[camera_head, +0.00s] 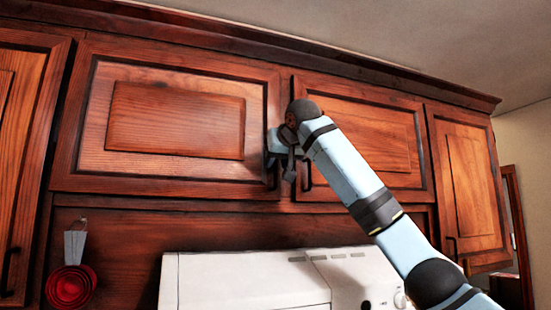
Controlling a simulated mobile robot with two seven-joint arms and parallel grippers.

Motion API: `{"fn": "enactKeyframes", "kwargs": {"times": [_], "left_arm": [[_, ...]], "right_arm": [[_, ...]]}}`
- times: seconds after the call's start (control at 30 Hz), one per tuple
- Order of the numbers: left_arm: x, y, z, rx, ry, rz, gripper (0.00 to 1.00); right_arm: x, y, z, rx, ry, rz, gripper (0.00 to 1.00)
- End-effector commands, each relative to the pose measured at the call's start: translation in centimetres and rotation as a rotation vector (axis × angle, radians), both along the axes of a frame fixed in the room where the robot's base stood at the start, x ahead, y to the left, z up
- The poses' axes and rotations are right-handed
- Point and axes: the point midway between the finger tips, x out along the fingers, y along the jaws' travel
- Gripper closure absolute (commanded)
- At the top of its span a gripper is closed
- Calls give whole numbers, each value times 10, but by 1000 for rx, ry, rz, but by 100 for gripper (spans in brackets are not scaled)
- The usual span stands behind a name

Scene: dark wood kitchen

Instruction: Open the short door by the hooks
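A short, wide wood door (175,128) with a raised centre panel is in the upper left of the head view, above the hook (75,240) with red cups. It looks closed. My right gripper (284,168) is at the door's lower right edge, by its dark handle, which is mostly hidden behind the gripper. The fingers point toward the door front. I cannot tell whether they are open or shut, or whether they touch the handle. My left gripper is not in view.
A second short door (365,135) adjoins on the right, partly behind my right arm. A tall door (470,185) is further right, another at the far left (20,150). A white appliance (245,280) stands below. Red round cups (71,287) hang at lower left.

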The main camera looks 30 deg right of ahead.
Motion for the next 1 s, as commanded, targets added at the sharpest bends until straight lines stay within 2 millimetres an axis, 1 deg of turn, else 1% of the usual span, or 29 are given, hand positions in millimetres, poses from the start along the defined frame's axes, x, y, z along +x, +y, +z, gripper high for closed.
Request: {"fn": "enactKeyframes", "kwargs": {"times": [0.03, 0.1, 0.2, 0.47, 0.5, 0.53, 0.63, 0.67, 1.0], "left_arm": [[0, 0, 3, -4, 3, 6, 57], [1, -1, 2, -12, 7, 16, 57], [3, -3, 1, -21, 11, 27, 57], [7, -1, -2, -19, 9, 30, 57], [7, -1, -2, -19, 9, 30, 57], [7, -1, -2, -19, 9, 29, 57], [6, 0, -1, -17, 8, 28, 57], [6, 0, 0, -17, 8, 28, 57], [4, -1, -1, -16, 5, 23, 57]], "right_arm": [[5, -2, -1, 0, 2, -1, 63], [11, -3, -4, 1, 2, -1, 63], [15, -4, -6, 1, 1, 0, 63], [16, -4, -7, 1, 1, 0, 63], [16, -4, -7, 0, 1, 0, 67], [16, -4, -7, 0, 0, 0, 74], [16, -4, -7, 0, 0, 0, 97], [16, -4, -7, 0, 0, 0, 100], [12, -1, -7, 0, -2, 3, 100]]}}
